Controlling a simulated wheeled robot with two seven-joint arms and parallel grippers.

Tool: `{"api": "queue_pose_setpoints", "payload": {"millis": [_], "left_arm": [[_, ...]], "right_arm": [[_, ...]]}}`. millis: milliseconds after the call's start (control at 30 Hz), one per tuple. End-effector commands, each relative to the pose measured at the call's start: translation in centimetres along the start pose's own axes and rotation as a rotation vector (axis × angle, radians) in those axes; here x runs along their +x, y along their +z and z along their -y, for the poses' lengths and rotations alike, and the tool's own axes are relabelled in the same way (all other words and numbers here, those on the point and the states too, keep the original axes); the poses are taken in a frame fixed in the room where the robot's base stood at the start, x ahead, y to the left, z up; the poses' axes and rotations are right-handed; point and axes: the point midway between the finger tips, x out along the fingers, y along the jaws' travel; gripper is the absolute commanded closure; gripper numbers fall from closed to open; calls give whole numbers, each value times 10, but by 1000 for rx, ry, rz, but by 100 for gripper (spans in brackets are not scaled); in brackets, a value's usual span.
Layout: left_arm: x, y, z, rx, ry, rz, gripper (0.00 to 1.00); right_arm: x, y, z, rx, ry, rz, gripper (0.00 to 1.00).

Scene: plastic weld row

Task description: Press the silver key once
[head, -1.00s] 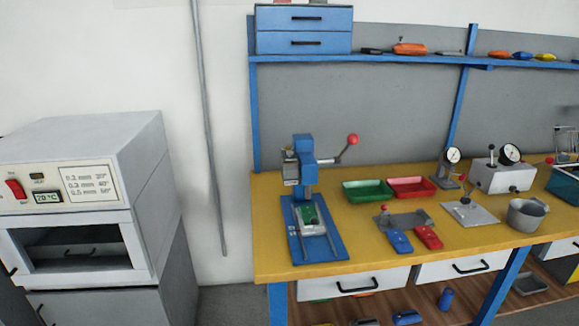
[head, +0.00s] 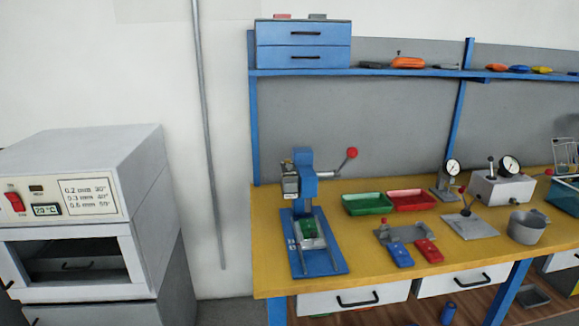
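I cannot make out a silver key in the head view. The grey oven (head: 80,170) at the left has a control panel with a red switch (head: 15,202), a small dark element (head: 37,189) above a temperature display (head: 47,210), and a printed settings card (head: 88,196). Its lower chamber (head: 70,262) looks open and dark. A blue press (head: 303,180) with a red-knobbed lever stands on the yellow bench, with a green piece (head: 309,228) on its bed. Neither of my grippers shows in this view.
The yellow bench (head: 270,245) also carries a green tray (head: 367,204), a red tray (head: 411,199), dial gauges (head: 452,168) and a grey cup (head: 525,228). A blue drawer box (head: 303,45) stands on the shelf. A floor gap separates oven and bench.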

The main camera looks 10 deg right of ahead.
Motion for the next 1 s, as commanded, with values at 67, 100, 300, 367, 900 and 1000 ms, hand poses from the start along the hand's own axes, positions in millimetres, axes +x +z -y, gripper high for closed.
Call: {"api": "queue_pose_setpoints", "payload": {"millis": [67, 100, 300, 367, 900, 1000], "left_arm": [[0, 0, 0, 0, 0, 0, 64], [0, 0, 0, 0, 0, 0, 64], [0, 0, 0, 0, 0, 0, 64], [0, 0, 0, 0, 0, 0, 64], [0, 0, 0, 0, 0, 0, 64], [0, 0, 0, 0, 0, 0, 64]], "right_arm": [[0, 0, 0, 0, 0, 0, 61], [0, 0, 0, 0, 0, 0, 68], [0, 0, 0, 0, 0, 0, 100], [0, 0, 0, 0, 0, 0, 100], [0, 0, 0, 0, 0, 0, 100], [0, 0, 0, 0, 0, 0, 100]]}}
